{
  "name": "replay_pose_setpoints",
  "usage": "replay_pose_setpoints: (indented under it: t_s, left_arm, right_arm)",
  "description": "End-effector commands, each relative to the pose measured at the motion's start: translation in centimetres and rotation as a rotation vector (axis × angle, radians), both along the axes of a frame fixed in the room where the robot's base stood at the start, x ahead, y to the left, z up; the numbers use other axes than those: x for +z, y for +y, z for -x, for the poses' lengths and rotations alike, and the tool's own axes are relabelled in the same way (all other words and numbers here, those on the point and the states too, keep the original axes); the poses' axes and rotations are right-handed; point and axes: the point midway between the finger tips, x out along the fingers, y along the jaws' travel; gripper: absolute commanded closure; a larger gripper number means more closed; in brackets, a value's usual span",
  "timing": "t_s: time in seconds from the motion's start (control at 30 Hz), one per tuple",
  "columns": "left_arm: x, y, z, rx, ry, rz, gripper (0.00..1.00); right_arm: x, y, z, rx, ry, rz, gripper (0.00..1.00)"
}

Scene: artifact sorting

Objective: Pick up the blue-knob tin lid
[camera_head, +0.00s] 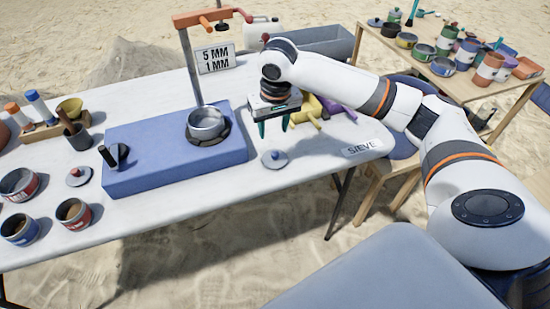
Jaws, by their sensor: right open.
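The blue-knob tin lid (274,159) is a small grey disc with a blue knob. It lies flat on the white table (255,185), to the right of the blue foam block. My right gripper (274,130) is open, with its fingers pointing down. In the picture it is just above and behind the lid, apart from it, and nothing shows between its fingers. My left gripper is not in view.
The blue block (176,158) carries a metal pan (205,124). Yellow and purple objects (312,108) lie behind my right gripper. A red-knob lid (78,176) and several tins (73,213) stand at left. The table in front of the lid is clear.

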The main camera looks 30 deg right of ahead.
Motion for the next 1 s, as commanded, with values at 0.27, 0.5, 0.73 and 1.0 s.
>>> replay_pose_setpoints:
  t_s: [0.27, 0.5, 0.73, 1.0]
  left_arm:
    - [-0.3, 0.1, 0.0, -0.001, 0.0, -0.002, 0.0]
    - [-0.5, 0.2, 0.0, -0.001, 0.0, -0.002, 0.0]
    - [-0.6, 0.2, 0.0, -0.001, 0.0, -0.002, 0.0]
    - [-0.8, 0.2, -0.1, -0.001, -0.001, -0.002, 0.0]
  right_arm:
    - [-3.1, -0.7, -0.4, -0.024, 0.009, 0.001, 0.53]
    - [-6.0, -0.8, -0.8, -0.021, 0.005, 0.001, 0.53]
    - [-8.3, -1.4, -1.2, -0.022, 0.008, 0.002, 0.53]
    - [-11.3, -1.7, -1.7, -0.018, 0.004, 0.002, 0.53]
